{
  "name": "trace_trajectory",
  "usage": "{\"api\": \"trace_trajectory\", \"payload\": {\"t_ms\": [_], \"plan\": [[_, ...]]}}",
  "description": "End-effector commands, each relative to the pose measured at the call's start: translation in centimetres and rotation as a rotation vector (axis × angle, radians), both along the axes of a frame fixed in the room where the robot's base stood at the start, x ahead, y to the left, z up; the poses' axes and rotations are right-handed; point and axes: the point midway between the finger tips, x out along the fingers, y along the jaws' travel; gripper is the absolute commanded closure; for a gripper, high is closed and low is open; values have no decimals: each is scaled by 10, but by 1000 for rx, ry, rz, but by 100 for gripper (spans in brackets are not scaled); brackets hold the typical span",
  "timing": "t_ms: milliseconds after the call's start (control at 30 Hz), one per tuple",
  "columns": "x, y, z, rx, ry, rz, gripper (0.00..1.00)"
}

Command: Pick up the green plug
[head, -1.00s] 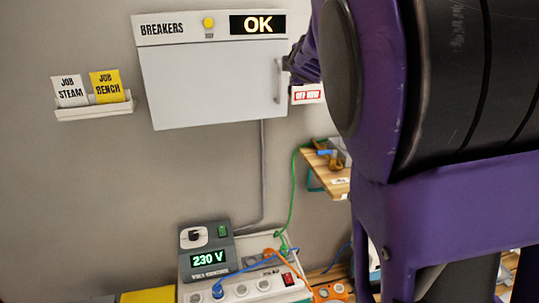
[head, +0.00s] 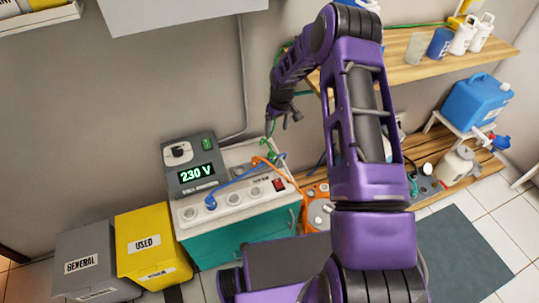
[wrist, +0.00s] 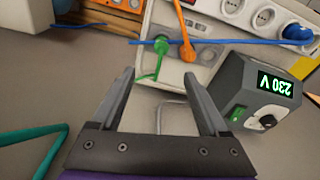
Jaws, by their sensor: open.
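The green plug (head: 265,144) stands at the back right of the white socket unit (head: 228,208), with its green cord rising along the wall. In the wrist view the green plug (wrist: 160,48) sits just beyond and between my fingertips, with its cord running down from it. A blue cord crosses right by the plug. My gripper (wrist: 159,76) is open and empty, and there is a visible gap to the plug. In the head view my gripper (head: 283,119) hangs just above and right of the plug; its fingers are small there.
An orange plug (wrist: 187,50) is close beside the green one. A blue plug (head: 211,203) is in the front socket row. The grey 230 V box (head: 190,165) stands left of the plugs. Yellow and grey bins are at the left; a wooden shelf (head: 400,58) is at the right.

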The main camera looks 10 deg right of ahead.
Motion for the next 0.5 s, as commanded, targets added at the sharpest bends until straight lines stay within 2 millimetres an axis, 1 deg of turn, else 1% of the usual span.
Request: {"api": "trace_trajectory", "payload": {"t_ms": [167, 500], "plan": [[1, 0, -26, 0, 6, 4, 22], [9, 4, -99, -2, 5, 5, 22]]}}
